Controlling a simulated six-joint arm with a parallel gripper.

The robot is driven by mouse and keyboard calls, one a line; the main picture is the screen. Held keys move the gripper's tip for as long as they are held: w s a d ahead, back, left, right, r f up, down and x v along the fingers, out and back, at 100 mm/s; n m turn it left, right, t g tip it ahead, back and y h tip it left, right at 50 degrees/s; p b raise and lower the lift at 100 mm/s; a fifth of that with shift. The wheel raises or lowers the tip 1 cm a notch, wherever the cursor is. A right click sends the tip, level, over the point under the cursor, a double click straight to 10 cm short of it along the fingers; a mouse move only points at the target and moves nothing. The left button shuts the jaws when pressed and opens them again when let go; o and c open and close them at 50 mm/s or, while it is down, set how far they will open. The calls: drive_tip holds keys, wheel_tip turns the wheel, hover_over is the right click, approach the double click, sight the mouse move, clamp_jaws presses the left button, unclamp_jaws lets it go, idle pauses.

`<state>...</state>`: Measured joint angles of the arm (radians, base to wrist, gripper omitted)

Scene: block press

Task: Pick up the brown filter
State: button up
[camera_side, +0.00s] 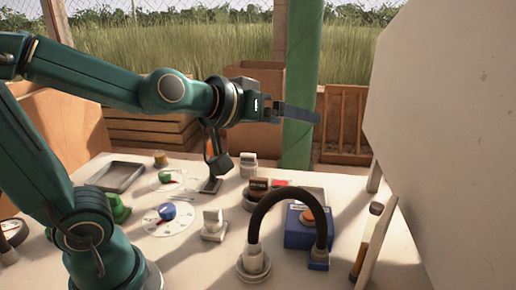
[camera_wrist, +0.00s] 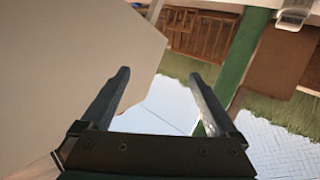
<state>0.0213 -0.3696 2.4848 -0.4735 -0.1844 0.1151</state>
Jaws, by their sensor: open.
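A small dark brown block with light lettering, which looks like the brown filter (camera_side: 258,184), stands on the table near the middle in the side view. It is beside a red piece (camera_side: 281,183) and behind the black hose. My gripper (camera_side: 318,117) is raised well above the table, pointing right, above and to the right of the brown block. In the wrist view my gripper (camera_wrist: 160,76) shows two dark fingers spread apart with nothing between them. The brown block does not show in the wrist view.
A black arched hose (camera_side: 290,192) rises in front, beside a blue box with an orange button (camera_side: 298,238). A white switch (camera_side: 213,224), a dial (camera_side: 167,220) and a grey tray (camera_side: 118,176) stand left. A large pale panel (camera_side: 450,130) bounds the right; a green post (camera_side: 301,80) stands behind.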

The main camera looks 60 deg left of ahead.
drive_tip(key=w+a+f+n+y, duration=0.2)
drive_tip(key=w+a+n+y, duration=0.1)
drive_tip(key=w+a+y, duration=0.15)
drive_tip(key=n+g+y, duration=0.2)
drive_tip(key=g+y, duration=0.2)
hover_over(258, 183)
drive_tip(key=f, duration=1.2)
drive_tip(key=shift+w+a+f, duration=0.25)
drive_tip(key=shift+w+a, duration=0.05)
drive_tip(key=shift+a, duration=0.1)
drive_tip(key=shift+f, duration=2.1)
wheel_tip(258, 183, down, 3)
drive_tip(key=shift+x, duration=1.45)
drive_tip(key=shift+r, duration=0.1)
clamp_jaws()
